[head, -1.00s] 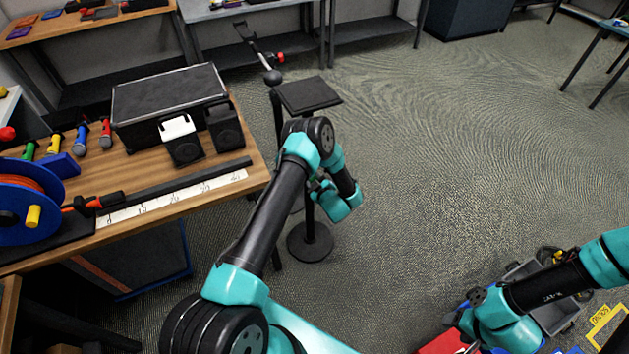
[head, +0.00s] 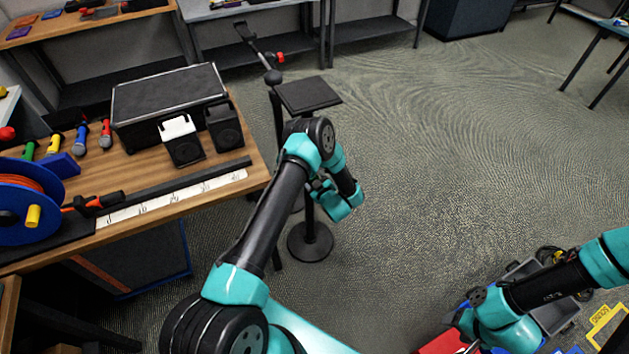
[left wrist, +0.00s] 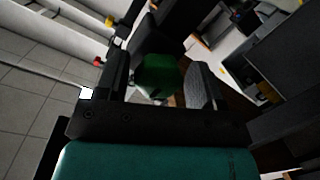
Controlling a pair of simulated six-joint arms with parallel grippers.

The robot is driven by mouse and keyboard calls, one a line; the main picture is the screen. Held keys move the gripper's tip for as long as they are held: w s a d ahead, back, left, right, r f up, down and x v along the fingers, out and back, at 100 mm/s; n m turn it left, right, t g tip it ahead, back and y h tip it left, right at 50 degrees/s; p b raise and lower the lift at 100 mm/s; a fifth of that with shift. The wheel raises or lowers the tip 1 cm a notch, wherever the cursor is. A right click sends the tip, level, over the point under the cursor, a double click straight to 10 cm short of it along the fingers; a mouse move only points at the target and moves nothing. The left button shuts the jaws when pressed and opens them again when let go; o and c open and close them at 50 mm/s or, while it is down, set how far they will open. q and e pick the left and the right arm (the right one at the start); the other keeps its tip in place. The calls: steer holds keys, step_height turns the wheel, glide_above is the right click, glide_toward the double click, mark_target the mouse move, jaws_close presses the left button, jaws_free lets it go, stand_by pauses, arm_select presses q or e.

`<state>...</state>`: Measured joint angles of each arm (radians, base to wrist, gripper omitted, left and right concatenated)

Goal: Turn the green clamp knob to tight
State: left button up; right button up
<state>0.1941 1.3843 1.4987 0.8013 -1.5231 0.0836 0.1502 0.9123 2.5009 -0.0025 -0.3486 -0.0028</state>
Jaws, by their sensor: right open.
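A green knob (left wrist: 158,76) shows in the left wrist view, between the two dark fingers of my left gripper (left wrist: 160,84). Whether the fingers touch it is unclear. In the head view my left arm reaches down beside a black stand, and its wrist hides the fingers and the green knob. My right gripper (head: 468,347) is open at the bottom right of the head view, low over a red item, with its tips near the picture's edge.
A wooden bench (head: 215,200) at the left carries a case, speakers and a cable reel. A grey bin (head: 520,270) is at right. The middle floor is clear.

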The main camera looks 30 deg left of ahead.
arm_select(q)
steer(key=shift+o, duration=0.5)
steer(key=v, duration=1.7)
steer(key=shift+d, duration=0.15)
steer(key=s+d+r+m+g+h, duration=0.1)
steer(key=s+m+g+h, duration=0.3)
steer(key=s+m+h, duration=0.3)
steer(key=s+d+r+m+g+h, duration=0.1)
steer(key=s+m+g+h, duration=0.3)
steer(key=s+m+h, duration=0.4)
steer(key=s+r+h, duration=0.1)
steer(key=s+h, duration=0.1)
steer(key=s, duration=0.3)
steer(key=shift+d+r+h, duration=0.25)
steer(key=shift+d+h, duration=0.05)
